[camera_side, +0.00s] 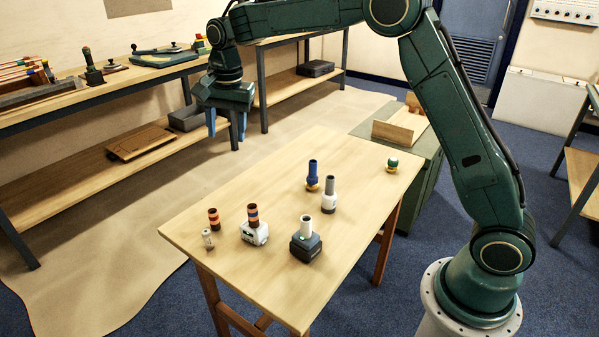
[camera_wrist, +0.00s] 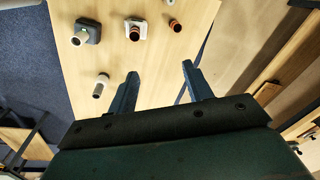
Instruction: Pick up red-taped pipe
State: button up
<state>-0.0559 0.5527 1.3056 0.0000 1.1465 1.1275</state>
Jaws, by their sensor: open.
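A short copper pipe with reddish-orange and dark bands (camera_side: 213,218) stands at the table's near left. A second banded pipe (camera_side: 253,214), with dark, reddish and blue bands, stands in a white block (camera_side: 254,234) to its right. I cannot tell for certain which one is the red-taped pipe. In the wrist view the loose copper pipe (camera_wrist: 174,25) and the one in the white block (camera_wrist: 135,31) show near the top. My gripper (camera_side: 225,132) is open and empty, high beyond the table's left edge. Its two blue fingers (camera_wrist: 160,70) also show in the wrist view, apart from every pipe.
A dark block with a white pipe (camera_side: 305,241), a grey pipe on a white base (camera_side: 329,196), a blue pipe (camera_side: 312,175) and a green-topped fitting (camera_side: 392,165) stand on the wooden table (camera_side: 200,240). A small silver fitting (camera_side: 208,239) is at its near left.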

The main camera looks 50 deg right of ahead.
jog(key=w+a+f+m, duration=0.1)
jog(key=w+f+m, duration=0.2)
jog(key=w+f, duration=0.4)
jog(key=m+g, duration=0.2)
send_over(212, 211)
notch_tip(212, 211, down, 9)
jog(key=shift+s+r, duration=0.1)
jog(key=shift+r, duration=0.05)
jog(key=shift+f, duration=4.3)
jog(key=shift+f, duration=2.6)
